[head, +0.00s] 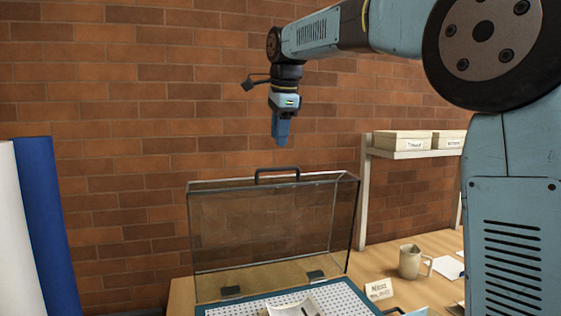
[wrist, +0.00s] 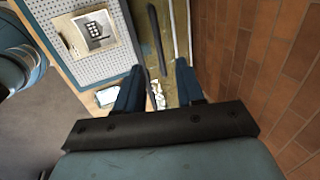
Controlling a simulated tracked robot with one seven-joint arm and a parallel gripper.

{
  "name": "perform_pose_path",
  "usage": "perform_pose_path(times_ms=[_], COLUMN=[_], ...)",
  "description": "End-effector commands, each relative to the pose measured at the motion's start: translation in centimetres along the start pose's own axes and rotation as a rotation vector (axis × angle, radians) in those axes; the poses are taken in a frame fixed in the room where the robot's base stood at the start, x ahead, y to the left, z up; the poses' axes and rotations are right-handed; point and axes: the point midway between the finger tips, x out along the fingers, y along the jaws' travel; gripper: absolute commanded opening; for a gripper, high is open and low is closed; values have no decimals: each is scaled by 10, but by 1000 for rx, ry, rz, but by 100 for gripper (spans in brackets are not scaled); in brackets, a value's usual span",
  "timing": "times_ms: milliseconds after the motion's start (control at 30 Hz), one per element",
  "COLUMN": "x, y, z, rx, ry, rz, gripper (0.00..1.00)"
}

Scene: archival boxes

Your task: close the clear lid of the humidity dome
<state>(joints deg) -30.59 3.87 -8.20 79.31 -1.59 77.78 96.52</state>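The clear lid (head: 262,222) of the humidity dome stands open and upright behind its base in the head view. A black handle (head: 277,171) sits on its top edge. The dome's base (head: 221,311) has a blue rim and a white perforated floor, partly cut off by the frame; the perforated floor also shows in the wrist view (wrist: 112,62). My gripper (head: 281,143) points down above the handle, apart from it. In the wrist view my gripper (wrist: 160,66) has its two blue fingers spread. A dark bar, probably the handle (wrist: 157,40), shows beyond the gap between them.
A brick wall (head: 130,120) rises close behind the lid. At right are a mug (head: 411,262), a label card (head: 379,288) and a shelf (head: 400,154) with boxes. White and blue rolls (head: 42,215) stand at left. A pictured sheet (wrist: 95,33) lies on the perforated floor.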

Motion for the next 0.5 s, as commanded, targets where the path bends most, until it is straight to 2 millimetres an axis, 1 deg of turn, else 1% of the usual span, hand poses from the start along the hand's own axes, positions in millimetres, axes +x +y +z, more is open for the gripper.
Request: perform_pose_path(times_ms=[33,300,400,500], x=[10,55,68,76], y=[0,0,0,0], z=[0,1,1,1], rx=[-1,-2,-1,-1], ry=[0,-1,-1,-1], rz=[2,1,1,1], gripper=[38,38,38,38])
